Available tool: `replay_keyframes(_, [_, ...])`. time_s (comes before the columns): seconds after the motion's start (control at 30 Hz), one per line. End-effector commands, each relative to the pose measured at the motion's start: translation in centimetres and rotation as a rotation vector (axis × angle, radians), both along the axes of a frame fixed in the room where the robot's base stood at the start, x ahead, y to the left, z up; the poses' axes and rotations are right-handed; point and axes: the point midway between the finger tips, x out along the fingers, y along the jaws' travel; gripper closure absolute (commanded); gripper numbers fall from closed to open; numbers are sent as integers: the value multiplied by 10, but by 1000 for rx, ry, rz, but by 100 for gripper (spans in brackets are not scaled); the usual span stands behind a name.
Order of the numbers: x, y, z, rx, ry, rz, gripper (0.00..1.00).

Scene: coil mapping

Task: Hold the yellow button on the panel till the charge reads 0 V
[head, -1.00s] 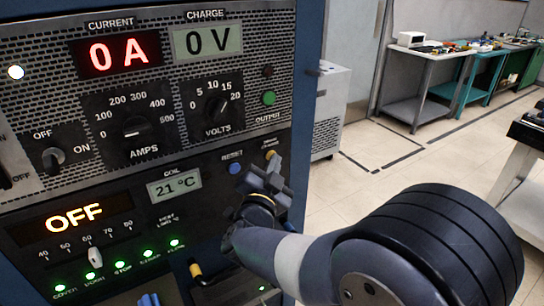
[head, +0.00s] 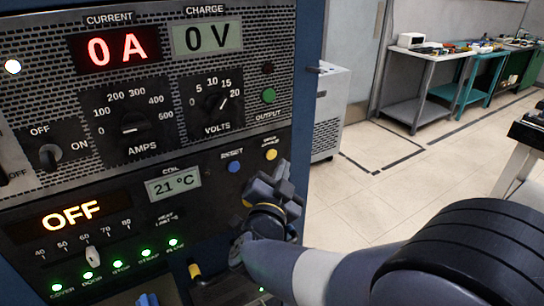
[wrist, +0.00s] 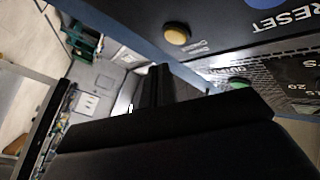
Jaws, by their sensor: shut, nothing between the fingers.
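The yellow button (head: 271,155) is at the right edge of the panel's lower section, and it also shows in the wrist view (wrist: 177,34). The charge display (head: 207,38) reads 0 V. My gripper (head: 282,172) is just below the button in the head view, its fingers shut and empty. In the wrist view the dark fingers (wrist: 155,85) stand apart from the button, with a visible gap.
A blue RESET button (head: 234,167) is left of the yellow one. A green OUTPUT button (head: 268,95) is above. The current display (head: 118,49) reads 0 A. A grey cabinet (head: 328,110) stands behind the panel's right edge. Floor at right is open.

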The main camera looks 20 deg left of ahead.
Motion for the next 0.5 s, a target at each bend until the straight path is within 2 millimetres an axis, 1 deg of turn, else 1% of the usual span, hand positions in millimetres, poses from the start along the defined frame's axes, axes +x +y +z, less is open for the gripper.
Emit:
replay_keyframes(0.23, [-16, -19, -1, 1, 0, 0, 100])
replay_keyframes(0.5, [-21, -24, 0, 0, 0, 0, 100])
